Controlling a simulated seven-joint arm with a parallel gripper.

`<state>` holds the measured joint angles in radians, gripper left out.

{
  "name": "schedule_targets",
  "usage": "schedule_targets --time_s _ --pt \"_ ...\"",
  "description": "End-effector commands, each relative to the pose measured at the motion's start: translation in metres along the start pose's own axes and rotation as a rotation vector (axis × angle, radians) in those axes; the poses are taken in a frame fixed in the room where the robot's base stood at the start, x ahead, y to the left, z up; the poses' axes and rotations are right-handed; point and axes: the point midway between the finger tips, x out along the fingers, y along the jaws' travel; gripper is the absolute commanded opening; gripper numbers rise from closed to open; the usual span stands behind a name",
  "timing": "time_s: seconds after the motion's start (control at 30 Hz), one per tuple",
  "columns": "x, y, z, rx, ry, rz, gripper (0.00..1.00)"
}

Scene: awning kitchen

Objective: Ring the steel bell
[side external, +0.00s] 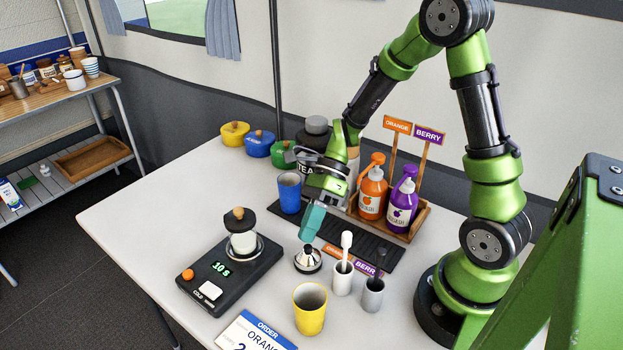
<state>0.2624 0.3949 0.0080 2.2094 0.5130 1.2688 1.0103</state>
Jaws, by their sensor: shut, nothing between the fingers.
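The steel bell (308,261) is a small shiny dome on a dark base. It stands on the white table, right of the black timer device. My gripper (308,238) points down right above the bell, with its teal fingers shut and nothing between them. The fingertips are at or just above the top of the bell. I cannot tell whether they touch it. The fingers hide the top of the bell.
The timer device (214,288) with a lidded jar stands left of the bell. A white cup (343,279), a grey cup (373,296) and a yellow cup (310,310) stand close by. A blue cup (290,193) and squash bottles (372,195) stand behind. The table's left part is clear.

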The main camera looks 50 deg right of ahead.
Motion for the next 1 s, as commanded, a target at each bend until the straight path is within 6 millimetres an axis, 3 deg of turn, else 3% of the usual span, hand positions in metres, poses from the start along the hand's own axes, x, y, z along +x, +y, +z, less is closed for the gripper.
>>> schedule_targets --time_s 0.6,1.0 --pt "-0.033 0.024 0.025 -0.002 0.000 -0.001 0.00" --pt "-0.035 0.025 0.025 -0.001 0.000 0.000 0.00"
